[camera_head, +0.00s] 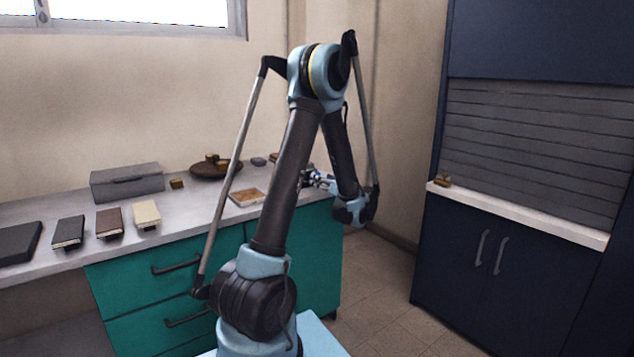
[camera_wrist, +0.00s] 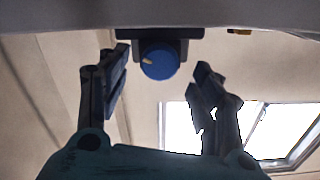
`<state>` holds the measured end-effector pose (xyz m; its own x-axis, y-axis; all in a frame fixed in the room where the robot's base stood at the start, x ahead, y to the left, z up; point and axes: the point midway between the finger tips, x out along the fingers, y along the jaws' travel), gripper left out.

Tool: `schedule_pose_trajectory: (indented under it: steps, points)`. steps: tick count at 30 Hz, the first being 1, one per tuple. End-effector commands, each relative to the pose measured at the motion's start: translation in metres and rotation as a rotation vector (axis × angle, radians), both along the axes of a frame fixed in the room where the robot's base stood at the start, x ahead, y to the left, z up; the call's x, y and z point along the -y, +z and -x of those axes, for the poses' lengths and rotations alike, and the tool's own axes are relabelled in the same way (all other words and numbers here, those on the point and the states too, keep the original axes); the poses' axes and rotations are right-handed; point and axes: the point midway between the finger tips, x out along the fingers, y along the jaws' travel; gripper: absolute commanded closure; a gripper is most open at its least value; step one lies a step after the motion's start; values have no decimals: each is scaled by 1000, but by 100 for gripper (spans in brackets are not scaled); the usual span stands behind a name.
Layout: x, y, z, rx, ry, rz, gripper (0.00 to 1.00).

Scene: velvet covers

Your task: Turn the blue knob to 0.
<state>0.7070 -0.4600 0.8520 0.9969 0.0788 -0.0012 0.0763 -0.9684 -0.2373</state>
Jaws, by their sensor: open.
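The blue knob (camera_wrist: 160,61) is at the top middle of the wrist view, on a dark mount (camera_wrist: 184,47). A small pale mark shows on its upper left. No number scale is legible. My gripper (camera_wrist: 158,78) is open, with one finger to the left of the knob and one to the right, both apart from it in the picture. In the head view my gripper (camera_head: 318,180) is small, beside the counter's right end. I cannot make out the knob there.
The counter (camera_head: 70,205) holds a grey box (camera_head: 128,182), a brown bowl (camera_head: 215,168), a wooden board (camera_head: 247,197) and several small book-like blocks. Teal drawers (camera_head: 130,285) stand below. A dark blue cabinet (camera_head: 460,250) stands right, with open floor (camera_head: 385,290) between.

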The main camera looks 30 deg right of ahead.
Motion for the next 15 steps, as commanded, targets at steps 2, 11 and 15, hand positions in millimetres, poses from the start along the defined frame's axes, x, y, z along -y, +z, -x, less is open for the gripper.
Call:
schedule_pose_trajectory:
  steps: [2,11,15]
  points:
    - [2,0,16,0,-4,0,40]
    - [6,-1,63,-1,-3,0,40]
    - [7,-1,76,-1,-3,0,40]
